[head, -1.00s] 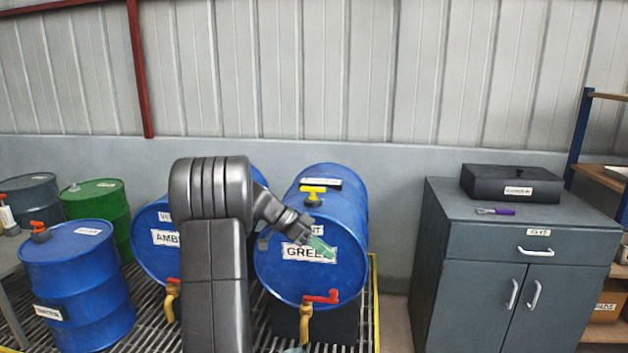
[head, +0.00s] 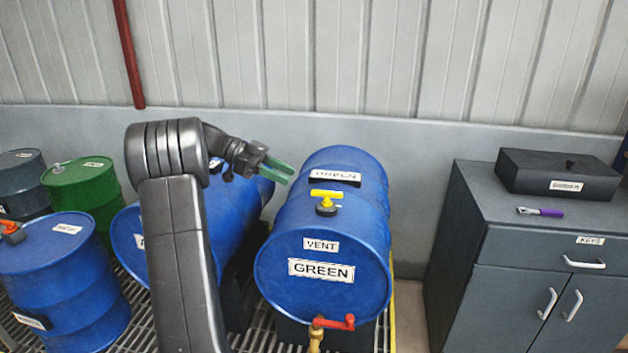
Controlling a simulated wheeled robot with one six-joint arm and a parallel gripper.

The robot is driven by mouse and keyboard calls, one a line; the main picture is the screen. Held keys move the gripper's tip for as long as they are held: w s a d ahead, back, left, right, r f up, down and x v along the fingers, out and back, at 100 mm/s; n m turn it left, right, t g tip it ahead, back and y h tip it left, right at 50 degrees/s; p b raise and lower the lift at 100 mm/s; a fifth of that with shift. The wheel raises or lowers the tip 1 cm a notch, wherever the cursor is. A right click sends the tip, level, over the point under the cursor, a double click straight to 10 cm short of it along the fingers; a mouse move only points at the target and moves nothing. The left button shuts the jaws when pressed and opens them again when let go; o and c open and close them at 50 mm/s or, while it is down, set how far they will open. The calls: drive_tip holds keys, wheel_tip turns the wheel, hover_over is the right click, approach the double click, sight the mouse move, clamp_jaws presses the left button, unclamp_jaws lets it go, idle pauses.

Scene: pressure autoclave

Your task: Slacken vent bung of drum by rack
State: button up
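The blue drum labelled GREEN (head: 322,245) lies on its side with its end facing me. Its vent bung (head: 326,202), with a yellow T-shaped handle, stands on top near the front, above a VENT label. My gripper (head: 291,172) has green fingers and is up and left of the bung, apart from it in the picture. The fingers look parted, with nothing between them. A red-handled tap (head: 334,322) is low on the drum's front. A second blue drum (head: 128,236) lies to the left, partly hidden behind my arm; its own bung is hidden.
A grey cabinet (head: 505,300) stands at right with a black box (head: 558,174) and a purple-handled tool (head: 541,211) on top. Upright blue (head: 68,270) and green (head: 86,192) drums stand at left. A grated floor stand (head: 262,343) lies under the drums; a wall is behind.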

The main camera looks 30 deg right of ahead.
sight(322, 191)
drive_tip(key=p+x, duration=0.1)
drive_tip(key=x, duration=1.2)
drive_tip(key=shift+d+f, duration=0.15)
drive_tip(key=shift+d, duration=0.1)
clamp_jaws()
